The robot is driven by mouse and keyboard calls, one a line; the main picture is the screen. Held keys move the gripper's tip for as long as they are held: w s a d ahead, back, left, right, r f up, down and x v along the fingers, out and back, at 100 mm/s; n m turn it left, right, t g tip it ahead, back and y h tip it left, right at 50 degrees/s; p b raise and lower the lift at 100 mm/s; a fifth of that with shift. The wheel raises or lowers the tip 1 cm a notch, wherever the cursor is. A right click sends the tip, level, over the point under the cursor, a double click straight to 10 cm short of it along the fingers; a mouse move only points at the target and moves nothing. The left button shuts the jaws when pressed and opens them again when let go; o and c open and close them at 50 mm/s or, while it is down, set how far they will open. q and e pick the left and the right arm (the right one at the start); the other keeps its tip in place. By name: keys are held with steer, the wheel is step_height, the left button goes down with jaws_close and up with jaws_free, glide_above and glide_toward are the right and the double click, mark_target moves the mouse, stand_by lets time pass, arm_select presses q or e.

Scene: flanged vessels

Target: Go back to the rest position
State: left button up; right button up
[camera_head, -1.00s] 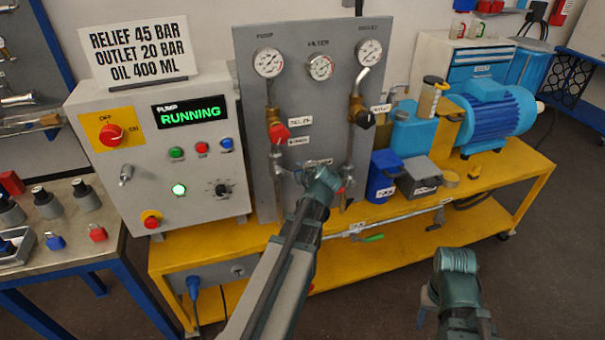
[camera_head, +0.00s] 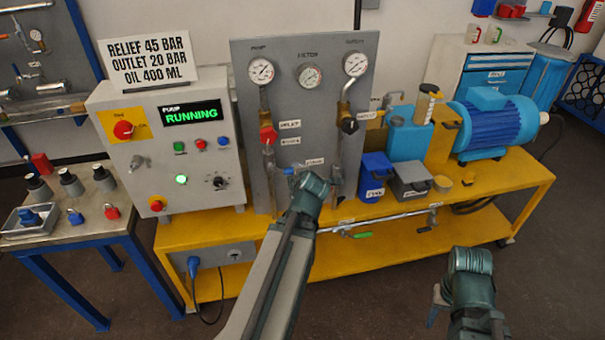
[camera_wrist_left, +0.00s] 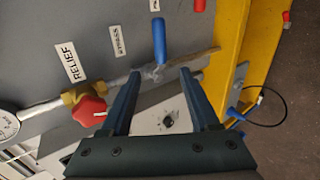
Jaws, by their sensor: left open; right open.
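My left gripper (camera_wrist_left: 160,72) is open in the left wrist view, with nothing between its two fingers. A blue valve handle (camera_wrist_left: 158,40) shows just beyond and between its fingertips; I cannot tell the exact gap. A red relief knob (camera_wrist_left: 90,110) on a brass valve lies left of the fingers. In the head view my left arm reaches in front of the grey gauge panel (camera_head: 220,70); its wrist (camera_head: 312,190) hides its fingers. My right gripper (camera_head: 440,303) is open and empty at the lower right, over the floor, its fingers partly hidden by its wrist.
The yellow bench (camera_head: 400,245) carries the control box (camera_head: 140,185) reading RUNNING, a blue box (camera_head: 376,180), a grey box (camera_head: 412,180) and a blue motor (camera_head: 495,125). A side table (camera_head: 75,240) with padlocks stands at the left. Floor is free in front.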

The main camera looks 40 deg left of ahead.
stand_by(0.6)
arm_select(q)
steer(key=s+d+f+m+g+h, duration=0.1)
steer(key=d+f+m+h, duration=0.15)
steer(key=d+m, duration=0.6)
steer(key=d+f+m+g+h, duration=0.2)
steer(key=d+f+m, duration=0.3)
steer(key=d, duration=0.6)
steer(key=s+d+f+m+g+h, duration=0.1)
steer(key=s+d+m+g, duration=0.1)
steer(key=s+d+m, duration=0.4)
steer(key=s+d+f+m+g+h, duration=0.1)
steer(key=s+d+m, duration=0.4)
steer(key=d+m, duration=0.7)
steer(key=shift+s+d+g, duration=0.35)
steer(key=shift+d+g, duration=0.3)
steer(key=shift+g, duration=0.25)
steer(key=shift+h, duration=0.25)
